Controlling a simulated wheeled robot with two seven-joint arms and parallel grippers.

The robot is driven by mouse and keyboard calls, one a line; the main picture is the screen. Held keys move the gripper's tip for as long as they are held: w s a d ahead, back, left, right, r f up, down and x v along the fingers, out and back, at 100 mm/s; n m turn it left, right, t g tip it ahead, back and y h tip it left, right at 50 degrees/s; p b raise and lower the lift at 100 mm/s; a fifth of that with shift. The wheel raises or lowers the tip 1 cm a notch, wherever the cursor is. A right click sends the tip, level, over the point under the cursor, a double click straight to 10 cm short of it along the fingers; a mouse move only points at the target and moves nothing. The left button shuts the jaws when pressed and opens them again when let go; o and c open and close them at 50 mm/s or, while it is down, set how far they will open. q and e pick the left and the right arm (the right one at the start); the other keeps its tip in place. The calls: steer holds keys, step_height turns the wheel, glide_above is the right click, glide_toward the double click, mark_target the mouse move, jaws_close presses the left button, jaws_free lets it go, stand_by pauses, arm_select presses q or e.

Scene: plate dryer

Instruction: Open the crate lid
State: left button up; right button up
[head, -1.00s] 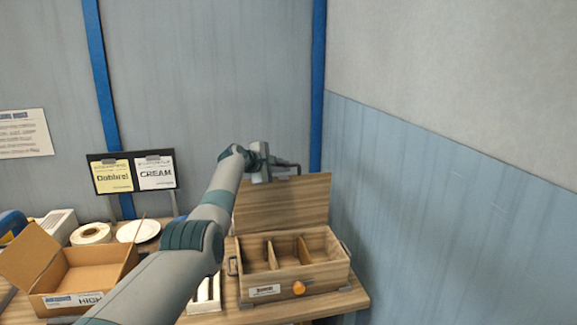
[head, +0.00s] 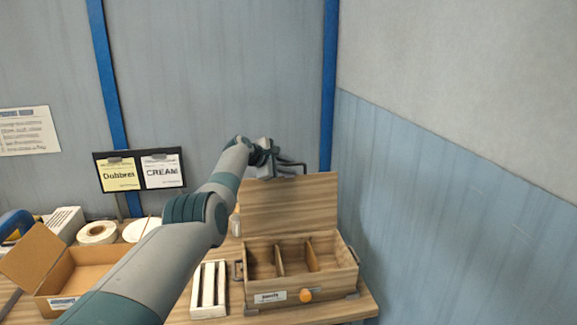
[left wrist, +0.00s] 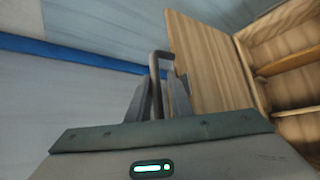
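The wooden crate (head: 262,284) sits at the right end of the table, with an orange knob (head: 306,295) and a white label on its front. Its compartments show from above. The crate lid (head: 300,205) stands raised, roughly upright, along the back. My left gripper (head: 285,166) is at the lid's top edge. In the left wrist view, the dark lid handle (left wrist: 154,70) runs between the fingers, which look closed on it. The lid (left wrist: 205,65) and the open crate (left wrist: 290,50) are to the right there. My right gripper is not in view.
A white slotted rack (head: 209,290) stands left of the crate. A sign stand (head: 138,171) is behind. A blue-grey wall (head: 440,200) rises close on the right.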

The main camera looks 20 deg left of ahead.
arm_select(q)
steer(key=shift+w, duration=0.1)
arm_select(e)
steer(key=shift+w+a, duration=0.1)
arm_select(q)
steer(key=shift+s+a+r, duration=0.2)
steer(key=shift+r, duration=0.05)
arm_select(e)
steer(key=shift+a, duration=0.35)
